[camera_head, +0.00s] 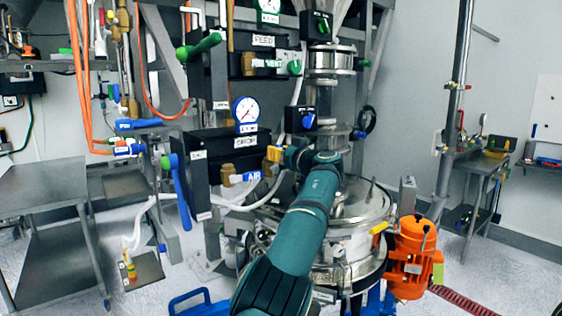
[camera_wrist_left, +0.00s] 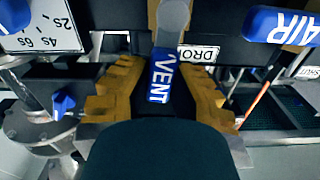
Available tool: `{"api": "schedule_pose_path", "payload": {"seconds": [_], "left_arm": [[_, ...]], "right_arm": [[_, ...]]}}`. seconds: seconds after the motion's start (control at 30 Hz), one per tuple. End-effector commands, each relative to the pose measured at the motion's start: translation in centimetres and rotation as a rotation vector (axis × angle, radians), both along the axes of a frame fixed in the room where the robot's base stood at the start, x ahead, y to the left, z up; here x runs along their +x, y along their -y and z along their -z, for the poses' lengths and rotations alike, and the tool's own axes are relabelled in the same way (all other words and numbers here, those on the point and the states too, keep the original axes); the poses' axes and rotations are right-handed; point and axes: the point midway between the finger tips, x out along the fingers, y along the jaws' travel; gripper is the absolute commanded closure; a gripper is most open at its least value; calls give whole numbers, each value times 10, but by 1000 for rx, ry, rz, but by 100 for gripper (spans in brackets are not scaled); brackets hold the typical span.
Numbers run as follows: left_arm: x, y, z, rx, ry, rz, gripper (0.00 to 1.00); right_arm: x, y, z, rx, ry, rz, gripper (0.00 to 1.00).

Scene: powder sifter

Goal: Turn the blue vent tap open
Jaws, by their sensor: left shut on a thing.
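The blue vent tap (camera_wrist_left: 162,78) has a handle lettered VENT in white and shows in the left wrist view between my yellow-brown fingers. My left gripper (camera_wrist_left: 160,92) is shut on this handle. In the head view my left gripper (camera_head: 277,154) is at the valve panel, beside the DROP label and above the blue AIR tap (camera_head: 245,177). There my gripper and arm hide the vent handle. The AIR tap also shows at the upper right of the left wrist view (camera_wrist_left: 290,26). My right gripper is not in view.
A pressure gauge (camera_head: 246,110) is above DROP. A long blue lever (camera_head: 181,192) hangs at left. The steel sifter (camera_head: 360,203) and orange motor (camera_head: 412,257) stand close to the right of my arm.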

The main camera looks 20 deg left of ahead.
Motion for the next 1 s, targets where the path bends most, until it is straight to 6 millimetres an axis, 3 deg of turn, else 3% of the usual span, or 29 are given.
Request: {"api": "schedule_pose_path", "payload": {"seconds": [0.3, 0.83, 0.87, 0.9, 0.93, 1.0], "left_arm": [[-5, -6, 0, -72, 96, -1, 100], [-6, -6, -2, -88, 115, -1, 100], [-6, -6, -2, -88, 115, -1, 74], [-6, -6, -2, -87, 116, -1, 60], [-6, -6, -2, -88, 114, -1, 50], [-6, -6, -2, -88, 114, -1, 47]], "right_arm": [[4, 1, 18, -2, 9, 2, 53], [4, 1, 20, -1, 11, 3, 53], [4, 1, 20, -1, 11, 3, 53], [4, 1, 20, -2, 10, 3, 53], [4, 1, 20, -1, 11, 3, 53], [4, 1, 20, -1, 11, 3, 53]]}}
